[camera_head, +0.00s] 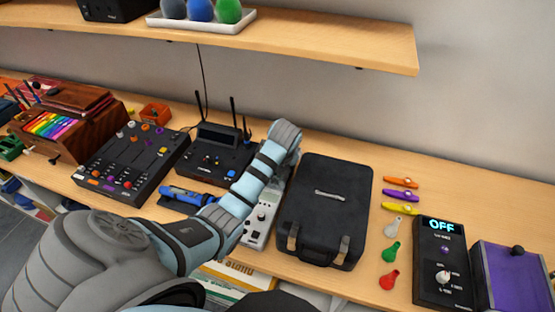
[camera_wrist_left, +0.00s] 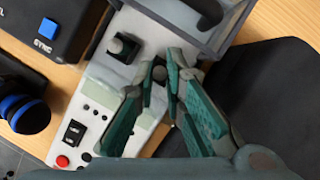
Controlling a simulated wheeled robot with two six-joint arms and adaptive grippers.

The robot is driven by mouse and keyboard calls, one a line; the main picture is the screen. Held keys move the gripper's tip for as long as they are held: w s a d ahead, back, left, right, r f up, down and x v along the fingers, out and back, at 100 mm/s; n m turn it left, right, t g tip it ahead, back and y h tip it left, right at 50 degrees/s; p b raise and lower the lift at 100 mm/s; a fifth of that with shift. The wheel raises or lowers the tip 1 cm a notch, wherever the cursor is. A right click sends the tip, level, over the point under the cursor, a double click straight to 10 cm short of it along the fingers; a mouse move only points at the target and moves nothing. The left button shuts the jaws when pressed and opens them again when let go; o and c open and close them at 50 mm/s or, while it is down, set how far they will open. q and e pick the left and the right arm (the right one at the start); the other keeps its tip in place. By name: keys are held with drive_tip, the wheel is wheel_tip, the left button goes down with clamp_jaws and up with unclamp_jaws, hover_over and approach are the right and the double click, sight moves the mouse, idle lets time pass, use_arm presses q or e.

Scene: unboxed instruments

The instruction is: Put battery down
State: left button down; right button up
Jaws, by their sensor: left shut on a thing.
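My left gripper (camera_wrist_left: 162,72) shows in the left wrist view with its two green-and-grey fingers closed together over a white device (camera_wrist_left: 98,95). A small grey rounded end, which I take to be the battery (camera_wrist_left: 160,73), shows between the fingertips; most of it is hidden by them. I cannot tell whether it touches the panel. In the head view my left arm reaches over the white device (camera_head: 262,218), left of the black case (camera_head: 325,205); its wrist hides the fingers and the battery. My right gripper is not in view.
A black device with antennas (camera_head: 215,158) and a blue-and-black cylinder (camera_head: 187,196) lie left of the arm. A mixer (camera_head: 132,160) stands further left. Small whistles and an "OFF" box (camera_head: 443,265) are on the right. A shelf (camera_head: 300,38) overhangs the back. Bare wood shows behind the case.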

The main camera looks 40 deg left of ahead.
use_arm(q)
drive_tip(key=shift+f, duration=0.1)
drive_tip(key=c, duration=1.9)
unclamp_jaws()
drive_tip(key=shift+f, duration=0.1)
drive_tip(key=shift+c, duration=0.2)
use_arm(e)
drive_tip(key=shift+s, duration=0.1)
